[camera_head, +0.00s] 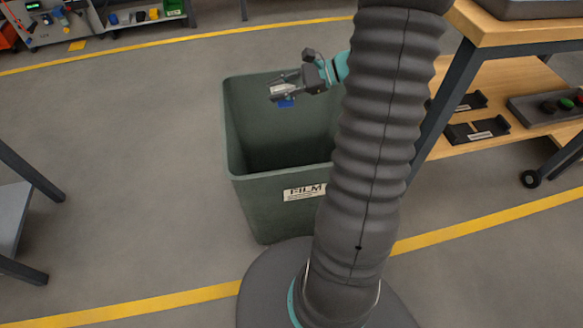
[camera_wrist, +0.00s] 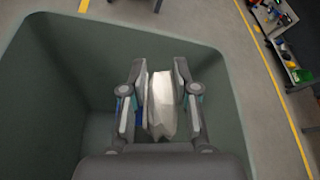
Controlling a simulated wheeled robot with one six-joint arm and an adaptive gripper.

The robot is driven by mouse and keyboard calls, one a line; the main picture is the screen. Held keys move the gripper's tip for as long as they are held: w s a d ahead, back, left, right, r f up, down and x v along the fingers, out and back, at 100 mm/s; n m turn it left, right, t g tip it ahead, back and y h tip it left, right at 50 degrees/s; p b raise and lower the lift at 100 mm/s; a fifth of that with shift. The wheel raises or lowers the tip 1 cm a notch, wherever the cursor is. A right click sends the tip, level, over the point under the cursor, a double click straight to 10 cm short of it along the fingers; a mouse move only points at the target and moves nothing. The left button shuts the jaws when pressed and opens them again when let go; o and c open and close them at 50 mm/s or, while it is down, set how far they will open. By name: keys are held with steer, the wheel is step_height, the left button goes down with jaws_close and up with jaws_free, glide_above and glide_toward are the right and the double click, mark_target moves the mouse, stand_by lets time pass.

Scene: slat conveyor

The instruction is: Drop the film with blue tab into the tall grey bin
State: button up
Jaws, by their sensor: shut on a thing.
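The tall grey bin (camera_head: 262,200) stands on the floor, with a label reading FILM on its front. It looks greenish grey, and its inside shows in the wrist view (camera_wrist: 60,95). My gripper (camera_head: 279,92) is over the bin's opening, near its far rim. In the wrist view my gripper (camera_wrist: 158,85) is shut on a crumpled whitish film (camera_wrist: 160,105), which sits between its two fingers. The film's blue tab (camera_head: 286,103) hangs below the gripper in the head view. A sliver of blue also shows beside the left finger in the wrist view.
A wooden workbench with a lower shelf (camera_head: 500,125) stands at the right, with black trays on it. A grey table (camera_head: 12,215) is at the left edge. Yellow lines cross the floor. The floor left of the bin is clear.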

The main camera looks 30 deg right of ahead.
steer(key=shift+f+b, duration=1.3)
steer(key=shift+f, duration=0.8)
steer(key=o, duration=0.9)
steer(key=v, duration=1.2)
